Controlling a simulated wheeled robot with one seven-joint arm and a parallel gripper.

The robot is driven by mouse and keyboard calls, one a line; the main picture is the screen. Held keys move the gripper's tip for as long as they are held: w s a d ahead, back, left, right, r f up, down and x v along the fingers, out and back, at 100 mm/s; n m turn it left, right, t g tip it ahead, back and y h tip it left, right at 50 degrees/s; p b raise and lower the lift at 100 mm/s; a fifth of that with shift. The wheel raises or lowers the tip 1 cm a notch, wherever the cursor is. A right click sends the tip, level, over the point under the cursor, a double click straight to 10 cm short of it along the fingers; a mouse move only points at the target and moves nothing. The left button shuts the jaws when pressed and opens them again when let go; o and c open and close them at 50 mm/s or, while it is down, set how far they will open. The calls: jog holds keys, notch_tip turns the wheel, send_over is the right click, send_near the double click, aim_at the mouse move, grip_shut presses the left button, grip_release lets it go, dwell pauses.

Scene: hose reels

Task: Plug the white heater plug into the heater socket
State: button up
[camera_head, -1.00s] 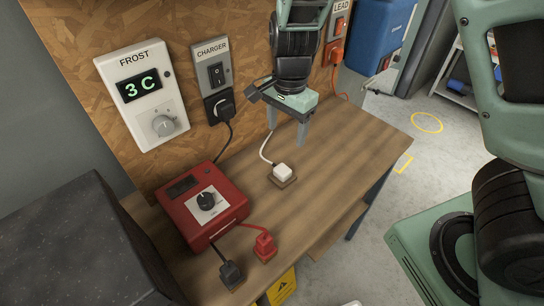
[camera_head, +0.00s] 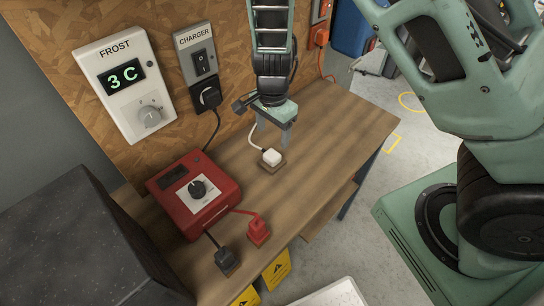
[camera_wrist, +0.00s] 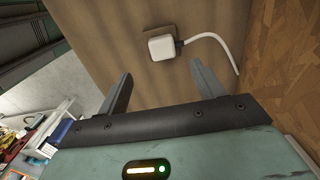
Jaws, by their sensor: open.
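The white plug (camera_head: 271,157) sits on a small brown base on the wooden bench, its white cord running back toward the wall. In the wrist view the white plug (camera_wrist: 162,48) lies beyond the fingertips, roughly between their lines. My gripper (camera_head: 272,138) is open and empty, pointing down just above and behind the plug. Its two fingers also show apart in the wrist view (camera_wrist: 160,80). No socket labelled heater is readable. The charger socket (camera_head: 206,82) on the wall has a black plug (camera_head: 210,97) in it.
A red box (camera_head: 195,193) with a dial stands on the bench. A black plug (camera_head: 227,261) and a red plug (camera_head: 258,230) lie at the front edge. The FROST thermostat (camera_head: 125,85) reads 3 C. An orange plug (camera_head: 320,37) is at the back. The bench's right side is clear.

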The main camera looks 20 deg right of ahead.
aim_at(272, 154)
jog(key=shift+f, duration=1.9)
jog(key=shift+f, duration=0.1)
jog(key=f, duration=0.3)
jog(key=f+p, duration=0.1)
jog(key=f, duration=0.1)
jog(key=shift+w, duration=0.25)
jog(key=c, duration=1)
